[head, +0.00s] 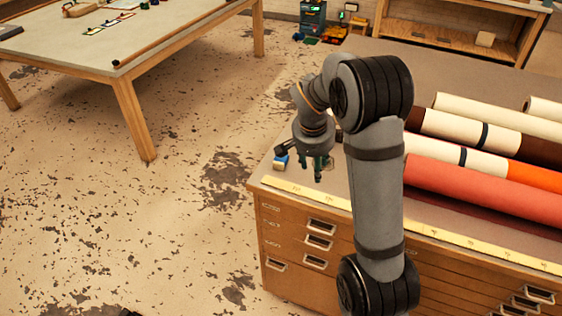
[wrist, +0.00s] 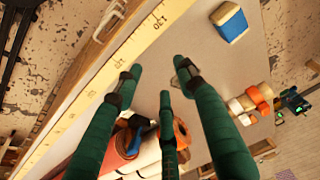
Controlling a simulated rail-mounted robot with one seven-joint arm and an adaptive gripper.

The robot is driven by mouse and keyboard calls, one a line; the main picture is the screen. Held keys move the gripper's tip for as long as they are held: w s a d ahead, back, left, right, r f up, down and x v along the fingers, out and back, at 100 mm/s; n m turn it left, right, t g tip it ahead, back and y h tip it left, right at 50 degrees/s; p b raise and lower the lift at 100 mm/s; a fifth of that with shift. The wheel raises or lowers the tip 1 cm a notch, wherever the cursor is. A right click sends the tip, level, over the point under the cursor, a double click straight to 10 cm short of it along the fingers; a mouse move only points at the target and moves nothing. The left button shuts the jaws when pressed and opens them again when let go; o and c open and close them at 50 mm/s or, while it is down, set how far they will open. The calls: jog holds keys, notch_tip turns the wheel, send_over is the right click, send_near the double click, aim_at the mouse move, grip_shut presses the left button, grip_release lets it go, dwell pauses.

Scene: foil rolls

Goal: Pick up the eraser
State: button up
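A yellow measuring strip (head: 410,220) runs along the cabinet's front edge. Several rolls, including a red one (head: 470,186), lie right of my arm. Another table (head: 75,45) stands at the upper left. The floor between is open.

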jog(key=o, duration=0.6)
jog(key=shift+a, duration=0.1)
